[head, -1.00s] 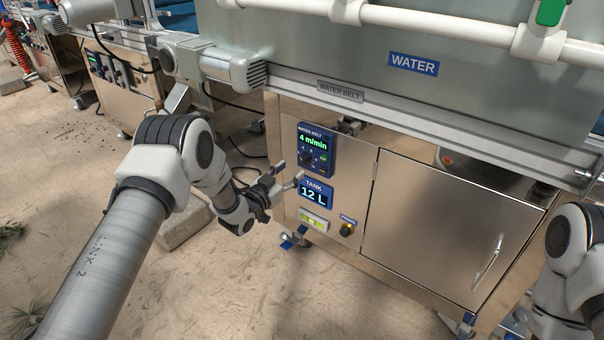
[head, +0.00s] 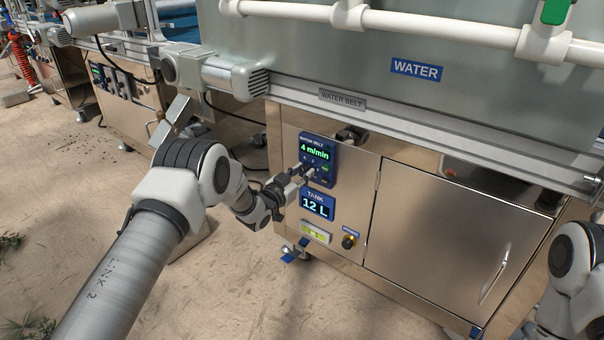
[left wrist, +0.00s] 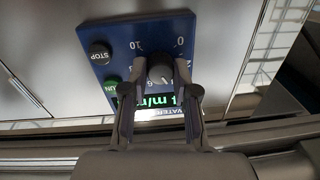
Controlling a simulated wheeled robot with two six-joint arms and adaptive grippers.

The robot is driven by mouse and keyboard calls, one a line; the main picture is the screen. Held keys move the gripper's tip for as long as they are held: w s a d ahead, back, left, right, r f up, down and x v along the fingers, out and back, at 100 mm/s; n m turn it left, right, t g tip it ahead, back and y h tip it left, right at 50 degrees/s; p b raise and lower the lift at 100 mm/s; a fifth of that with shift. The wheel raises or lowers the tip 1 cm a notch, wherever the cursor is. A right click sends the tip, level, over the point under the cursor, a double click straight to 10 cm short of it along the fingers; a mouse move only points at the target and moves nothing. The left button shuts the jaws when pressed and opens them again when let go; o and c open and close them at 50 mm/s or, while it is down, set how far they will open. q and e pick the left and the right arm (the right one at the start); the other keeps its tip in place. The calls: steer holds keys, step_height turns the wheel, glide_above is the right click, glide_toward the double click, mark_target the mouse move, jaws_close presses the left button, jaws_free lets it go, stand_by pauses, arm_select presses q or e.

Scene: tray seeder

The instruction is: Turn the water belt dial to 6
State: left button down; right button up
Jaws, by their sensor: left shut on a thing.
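The blue water belt panel (head: 333,160) is on the steel cabinet front; its display (head: 315,150) reads 4 m/min. The dark dial (left wrist: 160,72) shows in the left wrist view, where the panel appears upside down, with 0, 10 and 6 legible around it. My left gripper (head: 306,170) is at the panel, shut on the dial, with one finger on each side of it. In the head view the fingers mostly hide the dial. The dial's exact pointer position is hard to make out. My right gripper is out of view.
A STOP button (left wrist: 99,53) and a green RUN button (left wrist: 112,89) sit close beside the dial. Below the panel are the tank display (head: 318,205), reading 12 L, and a small dark knob (head: 349,241). A rail runs above.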

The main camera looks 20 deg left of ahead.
arm_select(q)
steer(key=shift+m, duration=0.3)
steer(key=m+p, duration=0.1)
steer(key=m, duration=0.3)
steer(key=shift+m, duration=0.3)
steer(key=m+p, duration=0.1)
steer(key=m, duration=0.4)
steer(key=shift+m, duration=0.3)
steer(key=c, duration=0.9)
jaws_free()
steer(key=shift+f, duration=0.1)
steer(key=shift+s, duration=0.1)
steer(key=v, duration=1.1)
steer(key=shift+s+a+f, duration=0.2)
steer(key=shift+s+f, duration=0.05)
steer(key=shift+s, duration=0.1)
